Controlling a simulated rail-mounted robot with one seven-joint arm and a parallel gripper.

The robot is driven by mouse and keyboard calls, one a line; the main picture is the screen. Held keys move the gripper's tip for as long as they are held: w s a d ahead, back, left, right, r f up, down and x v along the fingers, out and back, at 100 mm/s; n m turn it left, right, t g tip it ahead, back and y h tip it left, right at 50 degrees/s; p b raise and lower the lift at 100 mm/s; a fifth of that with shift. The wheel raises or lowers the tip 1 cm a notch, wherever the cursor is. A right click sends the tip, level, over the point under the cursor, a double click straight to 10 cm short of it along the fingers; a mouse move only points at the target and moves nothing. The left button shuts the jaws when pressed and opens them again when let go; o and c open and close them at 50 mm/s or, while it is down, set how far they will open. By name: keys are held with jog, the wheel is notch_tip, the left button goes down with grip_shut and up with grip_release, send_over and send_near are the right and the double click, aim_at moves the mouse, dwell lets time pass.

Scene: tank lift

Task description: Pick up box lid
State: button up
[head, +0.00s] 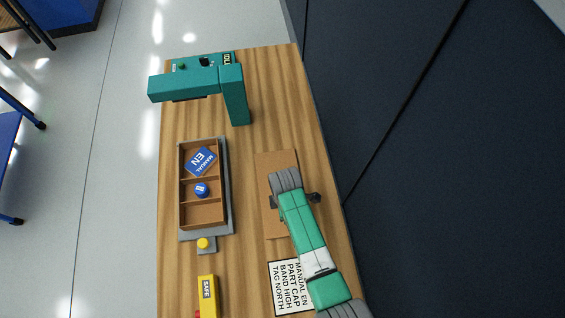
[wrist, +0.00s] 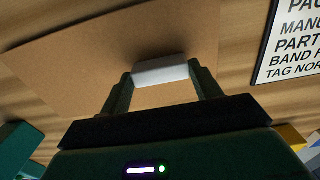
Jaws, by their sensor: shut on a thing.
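The box lid (head: 265,171) is a flat brown panel on the right half of the wooden table in the head view, partly hidden under my arm. In the wrist view the lid (wrist: 75,65) fills much of the upper left, with a white block-like handle (wrist: 162,72) on it. My gripper (wrist: 163,82) is over the lid, its two fingers shut on the handle from both sides. In the head view my gripper (head: 294,201) covers the lid's middle. I cannot tell whether the lid touches the table. The open box (head: 181,205) lies left of it, on a grey plate.
The box holds a blue manual card (head: 200,160) and a blue cap (head: 201,190) in separate compartments. A teal overhanging fixture (head: 235,100) stands behind. A yellow button (head: 204,243), a yellow SAFE block (head: 207,290) and a printed sign (head: 290,285) are nearer.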

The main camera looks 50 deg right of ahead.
notch_tip(320, 180, up, 4)
jog(key=shift+f, duration=0.1)
jog(key=s+a+r+p, duration=0.1)
jog(key=s+a, duration=0.7)
jog(key=s, duration=0.5)
jog(key=shift+s+a, duration=0.2)
jog(key=shift+a, duration=0.2)
